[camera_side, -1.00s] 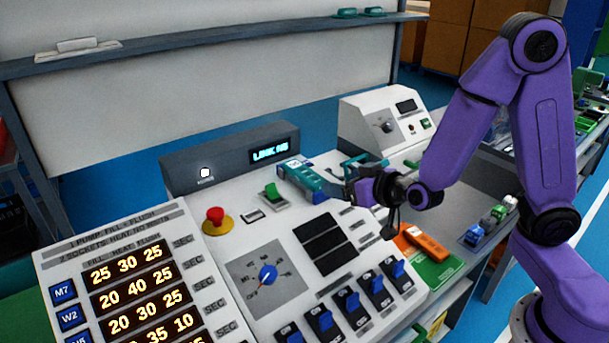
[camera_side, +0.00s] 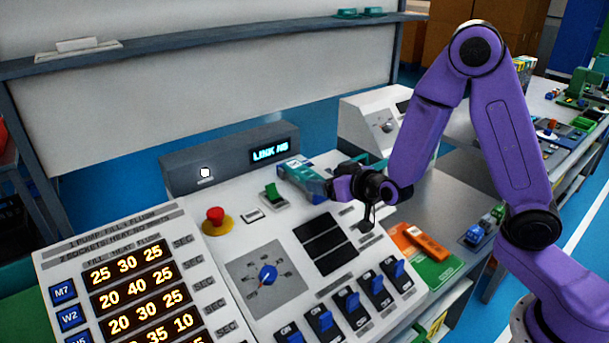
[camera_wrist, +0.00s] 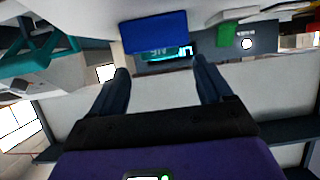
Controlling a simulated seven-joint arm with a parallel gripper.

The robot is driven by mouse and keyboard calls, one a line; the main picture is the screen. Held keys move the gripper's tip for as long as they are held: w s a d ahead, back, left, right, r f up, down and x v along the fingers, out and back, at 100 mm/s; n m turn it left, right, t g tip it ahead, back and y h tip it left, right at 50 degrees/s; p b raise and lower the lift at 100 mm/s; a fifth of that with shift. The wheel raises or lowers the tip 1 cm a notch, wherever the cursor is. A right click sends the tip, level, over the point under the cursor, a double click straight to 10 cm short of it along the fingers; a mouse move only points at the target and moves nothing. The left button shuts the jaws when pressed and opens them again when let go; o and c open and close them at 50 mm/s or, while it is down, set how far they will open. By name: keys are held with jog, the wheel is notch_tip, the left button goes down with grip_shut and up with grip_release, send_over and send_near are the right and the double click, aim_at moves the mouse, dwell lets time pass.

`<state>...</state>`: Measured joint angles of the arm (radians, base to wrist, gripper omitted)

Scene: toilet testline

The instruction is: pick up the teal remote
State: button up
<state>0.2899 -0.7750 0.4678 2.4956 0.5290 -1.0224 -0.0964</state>
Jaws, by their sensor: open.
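The teal remote (camera_side: 297,175) lies on the sloped console top, below the lit display, with a pale label at its far end. My gripper (camera_side: 334,188) is open at its near right end, and the purple wrist hides part of that end. I cannot tell in this view whether the fingers touch it. In the wrist view a blue block (camera_wrist: 155,33), which seems to be the remote's end, stands beyond the gap between my two dark fingers (camera_wrist: 163,78). Nothing shows between the fingertips.
A teal bracket-like thing (camera_wrist: 35,55) is at the left in the wrist view. An orange device (camera_side: 427,243) lies right of the console.

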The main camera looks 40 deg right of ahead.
aim_at(310, 175)
jog(key=shift+r+x, duration=0.1)
jog(key=shift+x, duration=1.45)
jog(key=shift+r+x, duration=0.15)
jog(key=shift+x, duration=1.45)
jog(key=shift+a, duration=0.1)
jog(key=c, duration=1.1)
jog(key=shift+c, duration=0.5)
jog(key=shift+r, duration=0.15)
